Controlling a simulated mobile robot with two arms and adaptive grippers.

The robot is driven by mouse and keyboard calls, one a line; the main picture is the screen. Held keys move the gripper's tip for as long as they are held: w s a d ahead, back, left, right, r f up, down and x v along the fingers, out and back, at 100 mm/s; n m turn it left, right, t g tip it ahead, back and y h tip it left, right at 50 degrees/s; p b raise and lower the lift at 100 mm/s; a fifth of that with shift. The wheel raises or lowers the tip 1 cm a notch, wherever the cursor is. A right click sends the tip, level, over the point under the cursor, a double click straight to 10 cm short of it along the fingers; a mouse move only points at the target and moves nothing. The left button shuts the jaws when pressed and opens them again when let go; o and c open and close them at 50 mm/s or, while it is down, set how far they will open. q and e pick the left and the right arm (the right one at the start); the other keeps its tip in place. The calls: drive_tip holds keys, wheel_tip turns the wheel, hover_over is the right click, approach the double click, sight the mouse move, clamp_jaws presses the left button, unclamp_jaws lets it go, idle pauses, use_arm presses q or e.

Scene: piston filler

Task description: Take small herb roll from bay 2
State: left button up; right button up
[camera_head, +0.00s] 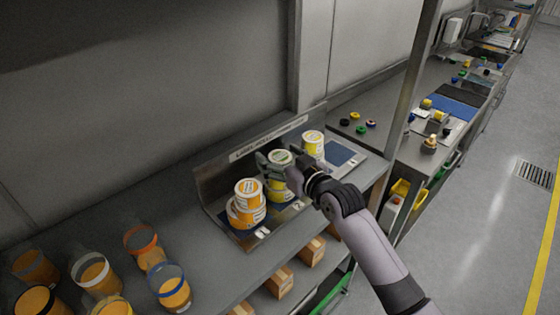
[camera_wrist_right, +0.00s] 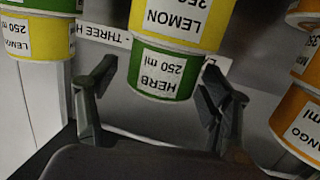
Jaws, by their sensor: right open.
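The small herb roll (camera_wrist_right: 165,72), with a green band and a white label reading HERB 250 ml, is on top of the middle stack in the rack. Its top also shows in the head view (camera_head: 280,156). A larger yellow lemon roll (camera_wrist_right: 188,22) is under it; the wrist view is upside down. My right gripper (camera_head: 279,168) is at this stack. In the wrist view its open fingers (camera_wrist_right: 160,88) are on either side of the herb roll, with visible gaps. I cannot tell how deep the roll is between them. My left gripper is not in view.
Orange mango rolls (camera_head: 247,204) are stacked in the left bay. A yellow lemon roll (camera_head: 312,140) tops the right stack. Several orange-filled containers (camera_head: 97,274) stand at the left front. A shelf post (camera_head: 412,85) rises at the right, beyond the rack.

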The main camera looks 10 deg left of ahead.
drive_tip(key=shift+c, duration=0.4)
drive_tip(key=c, duration=1.2)
drive_tip(key=shift+c, duration=0.4)
drive_tip(key=shift+r, duration=0.15)
